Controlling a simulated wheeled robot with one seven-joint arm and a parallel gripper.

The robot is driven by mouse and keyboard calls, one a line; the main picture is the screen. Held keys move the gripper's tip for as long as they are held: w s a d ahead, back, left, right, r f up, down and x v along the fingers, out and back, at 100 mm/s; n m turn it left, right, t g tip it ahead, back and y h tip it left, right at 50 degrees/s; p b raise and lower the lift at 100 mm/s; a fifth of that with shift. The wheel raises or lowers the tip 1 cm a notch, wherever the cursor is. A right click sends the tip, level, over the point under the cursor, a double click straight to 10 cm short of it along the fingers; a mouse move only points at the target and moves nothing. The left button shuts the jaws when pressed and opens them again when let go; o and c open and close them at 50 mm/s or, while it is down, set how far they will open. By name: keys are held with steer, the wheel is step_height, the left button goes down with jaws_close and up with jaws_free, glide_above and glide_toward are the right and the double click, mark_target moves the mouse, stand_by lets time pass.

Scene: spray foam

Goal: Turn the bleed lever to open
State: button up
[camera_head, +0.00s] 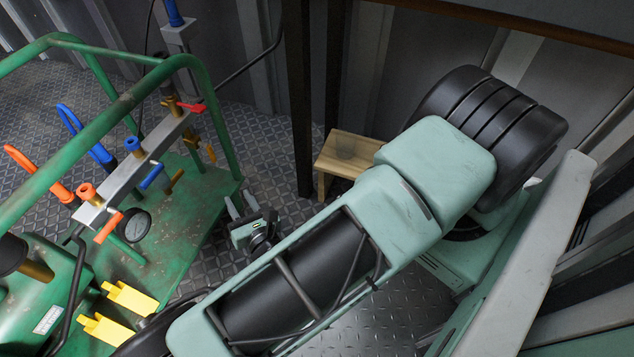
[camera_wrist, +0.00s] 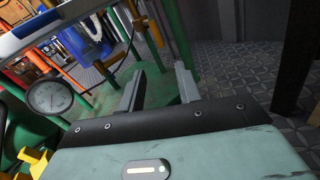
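A grey manifold bar (camera_head: 135,175) on the green frame carries several small levers: a red one (camera_head: 190,107), a blue one (camera_head: 152,176), an orange one (camera_head: 108,226) and a brass-brown one (camera_head: 175,182). No label shows which is the bleed lever. My gripper (camera_head: 241,203) is right of the frame and apart from the levers. In the wrist view its two fingers (camera_wrist: 160,85) stand apart with nothing between them. The manifold's underside (camera_wrist: 50,27) and a round gauge (camera_wrist: 49,95) show at the left there. The gauge is also in the head view (camera_head: 135,225).
Green tube rails (camera_head: 120,120) surround the manifold. Blue and orange hoses (camera_head: 85,140) hang on its left side. Yellow pedal-like parts (camera_head: 130,298) are low on the frame. A wooden stool (camera_head: 345,152) stands behind my arm. Patterned metal floor lies between frame and stool.

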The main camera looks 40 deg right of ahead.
steer(key=s+d+m+g+h+b, duration=0.2)
steer(key=s+d+m+g+h, duration=0.3)
steer(key=d+m+g, duration=0.3)
steer(key=s+d+m+g+h+b, duration=0.2)
steer(key=s+d+m+g+h, duration=0.3)
steer(key=d+m+g+h, duration=0.2)
steer(key=shift+s+d+r+m+g+h, duration=0.2)
steer(key=shift+d+m+g+h, duration=0.15)
steer(key=shift+m+g, duration=1.05)
steer(key=s+a+r+m+y+p, duration=0.3)
steer(key=a+r+y, duration=0.35)
steer(key=r, duration=0.65)
steer(key=s+a+r+m+y+p, duration=0.1)
steer(key=s+a+r+y+p, duration=0.35)
steer(key=r, duration=0.85)
steer(key=s+a+r+m+y+p, duration=0.15)
steer(key=a+r+y+p, duration=0.35)
steer(key=a+r, duration=0.6)
step_height(320, 180, up, 40)
steer(key=d+y+p, duration=0.1)
steer(key=p, duration=3.6)
steer(key=shift+d, duration=0.4)
steer(key=shift+f+m, duration=0.1)
steer(key=shift+m, duration=0.15)
